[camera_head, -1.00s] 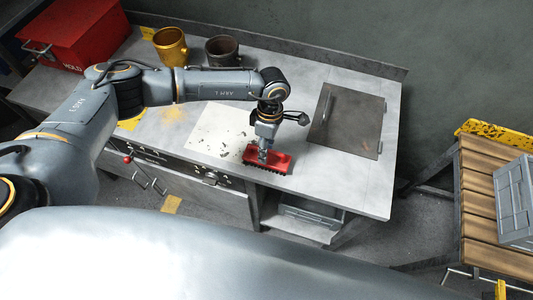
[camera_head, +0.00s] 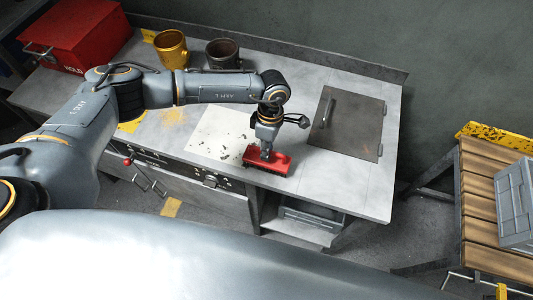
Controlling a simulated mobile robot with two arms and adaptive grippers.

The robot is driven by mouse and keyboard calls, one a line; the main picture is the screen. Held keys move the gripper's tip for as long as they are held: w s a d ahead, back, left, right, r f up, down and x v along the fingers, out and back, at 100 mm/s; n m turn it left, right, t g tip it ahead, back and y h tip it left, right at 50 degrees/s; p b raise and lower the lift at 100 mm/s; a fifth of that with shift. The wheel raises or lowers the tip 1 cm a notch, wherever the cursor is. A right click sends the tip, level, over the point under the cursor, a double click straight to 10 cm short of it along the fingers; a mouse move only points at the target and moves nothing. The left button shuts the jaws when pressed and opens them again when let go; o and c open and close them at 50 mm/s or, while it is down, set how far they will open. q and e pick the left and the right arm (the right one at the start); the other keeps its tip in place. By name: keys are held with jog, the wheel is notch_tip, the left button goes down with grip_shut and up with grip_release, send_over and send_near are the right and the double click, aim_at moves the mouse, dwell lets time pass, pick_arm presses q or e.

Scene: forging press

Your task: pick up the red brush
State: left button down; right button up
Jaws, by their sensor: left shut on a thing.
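The red brush (camera_head: 280,165) has a red block body with dark bristles underneath. It is at the front edge of the grey workbench, at the right edge of a pale speckled sheet. My left gripper (camera_head: 266,155) points down onto the brush from above and is shut on it. The fingertips are partly hidden against the brush body. I cannot tell for sure whether the bristles still touch the bench. My right gripper is not in view.
A dark hatch plate with a handle (camera_head: 346,124) lies right of the brush. A wooden rack with a grey crate (camera_head: 515,205) is at the right.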

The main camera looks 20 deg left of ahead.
pick_arm(q)
notch_tip(320, 180, up, 2)
jog(key=shift+w+r+b, duration=0.1)
jog(key=shift+r+b, duration=0.1)
jog(key=shift+b, duration=0.2)
jog(key=s+d+r+b, duration=0.2)
jog(key=d+r+b, duration=0.1)
jog(key=d+r, duration=0.2)
jog(key=s+d+r+b, duration=0.3)
jog(key=d+r+b, duration=0.1)
jog(key=d, duration=0.4)
jog(key=shift+s+r, duration=0.25)
jog(key=shift+r, duration=0.3)
jog(key=shift+a, duration=0.1)
